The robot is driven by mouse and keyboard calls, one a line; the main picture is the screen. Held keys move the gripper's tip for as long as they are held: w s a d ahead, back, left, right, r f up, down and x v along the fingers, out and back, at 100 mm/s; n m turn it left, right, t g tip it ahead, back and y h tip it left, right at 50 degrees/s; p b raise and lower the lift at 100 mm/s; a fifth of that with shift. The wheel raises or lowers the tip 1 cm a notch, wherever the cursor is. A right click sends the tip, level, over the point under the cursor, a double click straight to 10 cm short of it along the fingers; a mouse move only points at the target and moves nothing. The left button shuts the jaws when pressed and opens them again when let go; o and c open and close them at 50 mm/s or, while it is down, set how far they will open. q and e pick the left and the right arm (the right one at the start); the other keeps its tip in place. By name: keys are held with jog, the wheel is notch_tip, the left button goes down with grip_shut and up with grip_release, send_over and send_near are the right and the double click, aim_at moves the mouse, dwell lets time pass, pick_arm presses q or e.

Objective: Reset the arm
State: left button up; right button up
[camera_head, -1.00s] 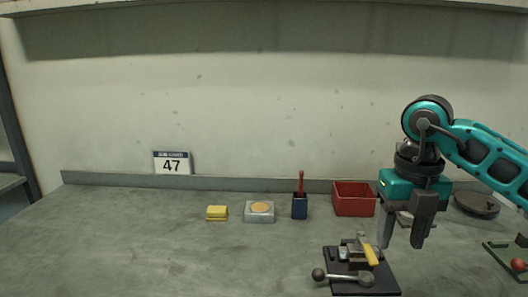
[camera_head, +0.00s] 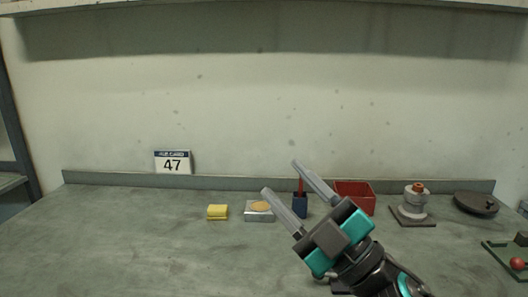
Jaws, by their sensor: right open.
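My right gripper (camera_head: 281,178) is at the lower middle of the head view, its two long grey fingers spread apart and pointing up and to the left. Nothing is between the fingers. The right arm comes in from the bottom edge and hides most of the black-based fixture with the lever. The fingers overlap the view of the grey box with the tan top (camera_head: 257,216) and the blue holder (camera_head: 300,208); I cannot tell the distance to them. My left gripper is not in view.
A yellow block (camera_head: 217,212), a red bin (camera_head: 363,190), a grey valve-like piece on a base (camera_head: 413,204) and a dark round disc (camera_head: 476,203) stand along the back. The left of the bench (camera_head: 110,245) is clear.

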jog(key=d+f+m+h, duration=0.7)
jog(key=f+m+h, duration=0.2)
jog(key=f, duration=0.1)
jog(key=d+f+m+h, duration=0.7)
jog(key=f+m+h, duration=0.1)
jog(key=f+h, duration=0.1)
jog(key=s+d+f+m+g, duration=0.1)
jog(key=s+f+g, duration=0.6)
jog(key=s, duration=0.4)
jog(key=s+d+f+m+g, duration=0.1)
jog(key=s+d+f+g, duration=0.1)
jog(key=s+f+g, duration=0.55)
jog(key=w+a+f+t+y, duration=0.1)
jog(key=w+a+f+t, duration=0.2)
jog(key=f+t, duration=0.6)
jog(key=shift+w+f+n+y, duration=0.3)
jog(key=shift+w+f+y, duration=0.1)
jog(key=shift+w, duration=0.6)
jog(key=shift+a+t, duration=0.1)
jog(key=shift+t, duration=0.15)
